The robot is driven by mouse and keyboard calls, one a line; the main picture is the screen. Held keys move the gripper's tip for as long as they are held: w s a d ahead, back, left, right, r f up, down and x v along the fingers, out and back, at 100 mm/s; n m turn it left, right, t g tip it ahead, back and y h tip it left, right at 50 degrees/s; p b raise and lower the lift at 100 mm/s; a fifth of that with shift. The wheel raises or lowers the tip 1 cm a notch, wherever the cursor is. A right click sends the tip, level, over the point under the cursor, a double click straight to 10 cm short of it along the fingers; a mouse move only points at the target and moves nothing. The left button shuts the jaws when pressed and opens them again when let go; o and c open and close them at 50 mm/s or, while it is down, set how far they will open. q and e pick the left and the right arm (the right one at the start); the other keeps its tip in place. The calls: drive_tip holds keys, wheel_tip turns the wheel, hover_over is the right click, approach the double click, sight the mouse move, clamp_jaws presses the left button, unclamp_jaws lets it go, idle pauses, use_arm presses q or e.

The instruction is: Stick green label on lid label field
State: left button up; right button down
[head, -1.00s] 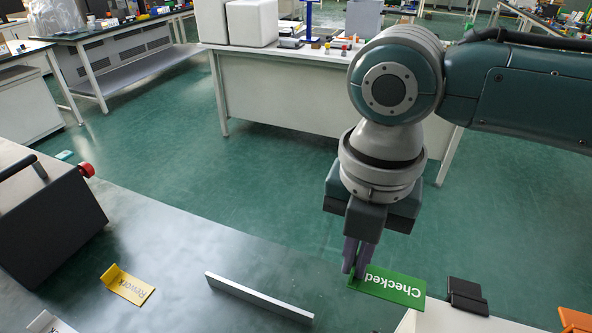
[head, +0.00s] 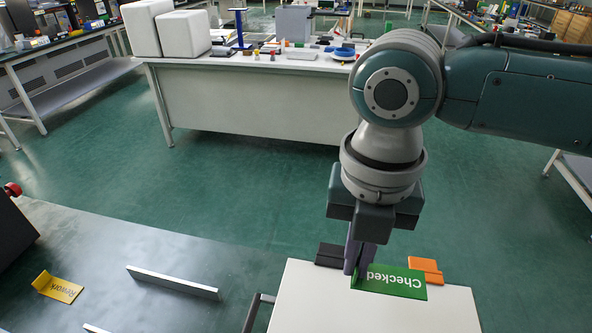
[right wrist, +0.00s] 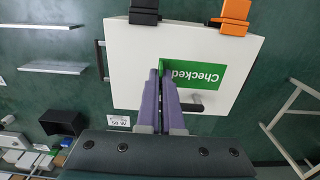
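The green label (head: 390,281), printed "Checked", is at my right gripper (head: 357,270). The gripper's fingers are shut on its left end, and the rest sticks out to the right. The label also shows in the right wrist view (right wrist: 205,76), beside the fingertips (right wrist: 165,78). Behind and below it is a white panel (head: 330,305), which looks like the lid. In the right wrist view the white panel (right wrist: 130,60) fills the middle. Whether the label touches it, I cannot tell. No marked label field can be made out. My left gripper is not in view.
A black clip-like piece (head: 330,254) and an orange one (head: 426,268) are at the panel's far edge. A dark handle (head: 252,312) is at its left. A yellow "Rework" label (head: 58,288) and a metal bar (head: 172,282) lie on the grey table at left.

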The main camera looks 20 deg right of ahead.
drive_tip(key=shift+r+p, duration=0.1)
drive_tip(key=shift+p, duration=0.2)
drive_tip(key=b, duration=0.4)
hover_over(347, 302)
wheel_tip(347, 302, down, 5)
drive_tip(key=shift+f, duration=0.75)
drive_tip(key=shift+f+b, duration=0.4)
drive_tip(key=shift+b, duration=0.1)
drive_tip(key=c, duration=1)
unclamp_jaws()
